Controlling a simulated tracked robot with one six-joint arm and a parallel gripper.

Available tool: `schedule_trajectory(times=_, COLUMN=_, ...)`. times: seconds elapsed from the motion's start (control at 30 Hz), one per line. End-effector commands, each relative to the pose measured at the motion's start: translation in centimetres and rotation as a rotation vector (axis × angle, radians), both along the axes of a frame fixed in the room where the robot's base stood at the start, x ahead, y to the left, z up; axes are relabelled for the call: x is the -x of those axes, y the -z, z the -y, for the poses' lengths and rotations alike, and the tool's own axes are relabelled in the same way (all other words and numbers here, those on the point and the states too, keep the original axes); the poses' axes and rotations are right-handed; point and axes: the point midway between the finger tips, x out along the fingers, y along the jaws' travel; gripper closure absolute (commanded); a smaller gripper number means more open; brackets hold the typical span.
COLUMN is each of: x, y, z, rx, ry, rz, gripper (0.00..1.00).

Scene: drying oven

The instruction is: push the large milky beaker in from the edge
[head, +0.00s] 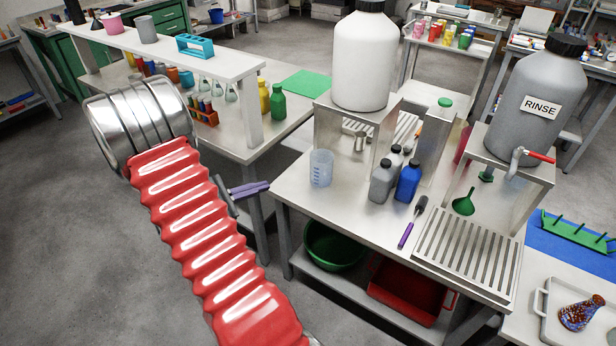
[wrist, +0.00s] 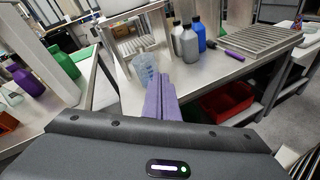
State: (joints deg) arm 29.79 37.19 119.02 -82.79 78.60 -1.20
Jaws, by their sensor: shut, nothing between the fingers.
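The large milky beaker (head: 320,169) is translucent with blue marks. It stands upright near the left edge of the steel table (head: 330,208). It also shows in the wrist view (wrist: 145,68), just beyond my fingertips. My gripper (head: 267,186) is shut and empty, with its purple fingers pointing right at the beaker. In the head view a gap separates the fingertips from the beaker, and they are left of the table's edge. In the wrist view the fingers (wrist: 158,82) partly cover the beaker's lower right.
A grey bottle (head: 382,181) and a blue bottle (head: 408,181) stand right of the beaker. A large white container (head: 364,62) sits on a steel stand behind it. A purple-handled tool (head: 412,222) lies near the front edge. Bare tabletop lies around the beaker.

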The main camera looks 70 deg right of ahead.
Motion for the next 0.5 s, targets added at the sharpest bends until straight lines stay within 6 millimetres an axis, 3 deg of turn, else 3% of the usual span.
schedule_trajectory(times=0.2, x=-0.2, y=-3.4, z=-4.0, rx=-0.042, ry=0.058, rz=0.162, gripper=1.00)
schedule_trajectory(times=0.5, x=-0.4, y=-6.6, z=-10.1, rx=-0.132, ry=0.126, rz=0.391, gripper=1.00)
